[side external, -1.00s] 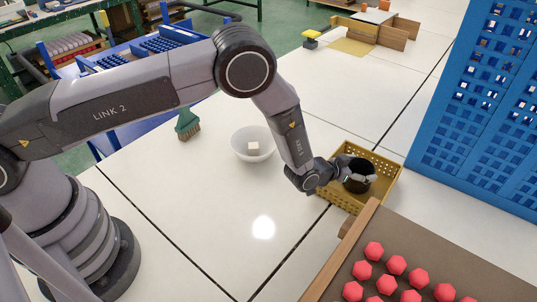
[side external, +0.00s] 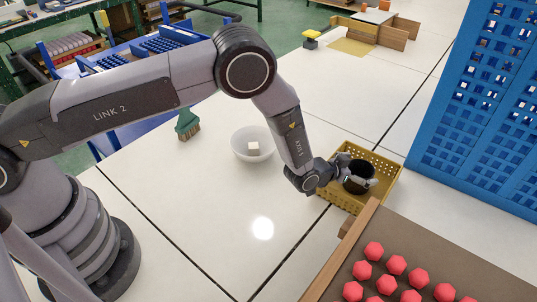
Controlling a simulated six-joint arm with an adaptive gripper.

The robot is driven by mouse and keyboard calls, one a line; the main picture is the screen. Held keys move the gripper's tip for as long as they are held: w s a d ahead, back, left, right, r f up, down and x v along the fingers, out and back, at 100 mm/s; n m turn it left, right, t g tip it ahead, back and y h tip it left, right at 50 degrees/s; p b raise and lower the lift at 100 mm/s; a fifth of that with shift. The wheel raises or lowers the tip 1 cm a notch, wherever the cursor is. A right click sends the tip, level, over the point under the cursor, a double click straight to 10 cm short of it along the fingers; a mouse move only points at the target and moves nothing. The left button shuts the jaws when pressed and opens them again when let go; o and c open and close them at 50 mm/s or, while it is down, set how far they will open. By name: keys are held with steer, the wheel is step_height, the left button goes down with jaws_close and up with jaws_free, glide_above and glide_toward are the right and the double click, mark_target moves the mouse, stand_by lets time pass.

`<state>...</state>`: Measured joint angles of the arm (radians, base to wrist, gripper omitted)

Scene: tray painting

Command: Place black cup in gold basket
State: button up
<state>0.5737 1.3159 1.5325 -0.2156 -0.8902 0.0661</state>
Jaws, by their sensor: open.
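The black cup (side external: 357,178) is inside the gold basket (side external: 386,186), in its middle. Its dark round opening faces up toward the camera. My gripper (side external: 363,180) is at the basket with its fingers open around the cup. One finger shows in front of the cup's near right side and the other is near its far left. Whether the fingers touch the cup cannot be told. The cup's lower part and base are hidden.
A white bowl (side external: 240,146) holding a pale cube (side external: 254,148) stands left of the basket. A green brush (side external: 187,124) is farther left. A brown tray (side external: 440,250) with several red pieces is at the lower right. A tall blue perforated panel (side external: 477,130) stands at the right.

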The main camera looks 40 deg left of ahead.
steer(key=v, duration=1.1)
steer(key=s+a+r+n+g+y, duration=0.1)
steer(key=a+r, duration=0.4)
steer(key=r, duration=0.3)
steer(key=s+a+r+n+g, duration=0.1)
steer(key=s+a+r, duration=0.1)
steer(key=a+r, duration=0.5)
steer(key=s+a+r+g+y, duration=0.1)
steer(key=a+r, duration=0.2)
steer(key=r, duration=0.7)
steer(key=s+a+r+g+y, duration=0.1)
steer(key=s+a, duration=0.3)
steer(key=s, duration=0.5)
steer(key=s+a+r+n+g+y, duration=0.1)
steer(key=s+a+r, duration=0.2)
steer(key=s, duration=0.6)
steer(key=s+a+r+n+g+y, duration=0.1)
steer(key=s+a+r, duration=0.2)
steer(key=s+a, duration=0.3)
steer(key=s, duration=0.3)
steer(key=shift+a+g, duration=0.15)
steer(key=shift+g, duration=0.25)
